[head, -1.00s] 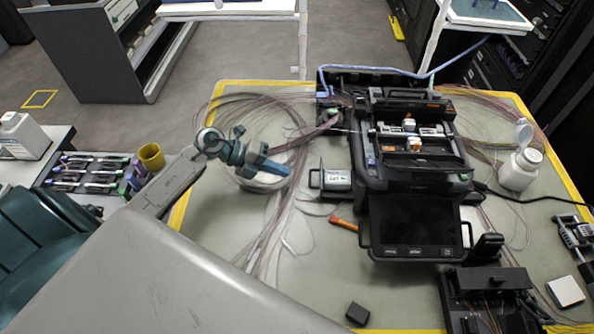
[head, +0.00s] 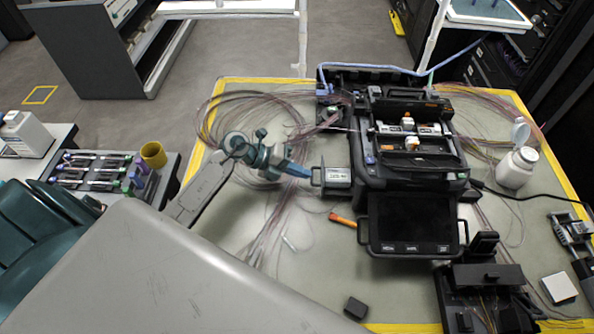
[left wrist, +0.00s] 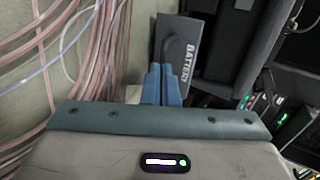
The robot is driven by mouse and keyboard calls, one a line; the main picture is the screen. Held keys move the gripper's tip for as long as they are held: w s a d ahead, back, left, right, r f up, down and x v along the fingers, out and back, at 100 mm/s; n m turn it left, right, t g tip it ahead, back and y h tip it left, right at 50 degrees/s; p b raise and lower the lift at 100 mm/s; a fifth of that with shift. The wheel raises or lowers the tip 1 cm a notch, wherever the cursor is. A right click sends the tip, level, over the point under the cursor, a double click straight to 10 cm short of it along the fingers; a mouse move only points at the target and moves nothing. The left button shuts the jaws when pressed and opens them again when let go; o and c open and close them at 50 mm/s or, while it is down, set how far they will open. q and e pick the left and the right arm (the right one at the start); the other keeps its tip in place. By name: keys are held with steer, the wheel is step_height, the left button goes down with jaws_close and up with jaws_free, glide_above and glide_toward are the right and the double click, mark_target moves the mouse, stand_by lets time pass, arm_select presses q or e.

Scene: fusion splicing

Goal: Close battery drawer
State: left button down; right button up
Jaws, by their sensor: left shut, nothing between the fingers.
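The battery drawer (head: 337,177) sticks out from the left side of the black fusion splicer (head: 412,150), with a dark handle on its outer face. In the left wrist view the drawer front (left wrist: 180,52) bears the word BATTERY and a dark handle. My left gripper (head: 307,172) is shut and empty, its blue fingers pointing at the drawer front. In the left wrist view the shut fingertips (left wrist: 162,72) are at or just short of the drawer front beside the handle; I cannot tell whether they touch. My right gripper is not in view.
Loose fibre cables (head: 262,225) lie on the mat left of the splicer. An orange-handled tool (head: 342,220) lies below the drawer. A white bottle (head: 517,168) stands to the right. A small dark block (head: 356,308) lies near the front edge.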

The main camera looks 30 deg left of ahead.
mark_target(332, 174)
arm_select(q)
steer(key=w+d, duration=0.1)
steer(key=d, duration=0.1)
steer(key=w+d, duration=0.1)
steer(key=d, duration=0.2)
steer(key=w+d, duration=0.1)
steer(key=d, duration=0.1)
steer(key=shift+w+d, duration=0.4)
steer(key=shift+a, duration=0.1)
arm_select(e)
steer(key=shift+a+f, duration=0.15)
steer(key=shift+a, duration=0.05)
arm_select(q)
steer(key=shift+r, duration=0.1)
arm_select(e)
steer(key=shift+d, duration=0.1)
